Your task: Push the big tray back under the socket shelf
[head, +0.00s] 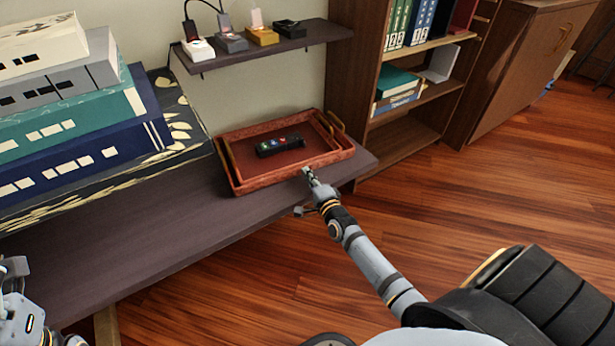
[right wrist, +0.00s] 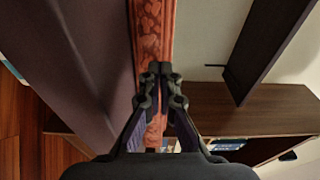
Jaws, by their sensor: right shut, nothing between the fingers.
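The big tray (head: 262,183), reddish brown with handles at its ends, sits on the dark lower shelf board (head: 150,235), below the socket shelf (head: 262,50). A black device with coloured buttons (head: 280,146) lies in it. My right gripper (head: 307,173) is shut and empty at the tray's front wall, near its right corner. In the right wrist view, the closed fingertips (right wrist: 160,68) overlap the tray's patterned red wall (right wrist: 154,28); I cannot tell whether they touch. Part of my left arm's end (head: 18,300) shows at the lower left edge; its jaws are unclear.
Several chargers (head: 232,42) with cords stand on the socket shelf. A wooden bookcase (head: 352,75) rises close on the right. A bare strip of board lies in front of the boxes; the wooden floor (head: 440,215) is open.

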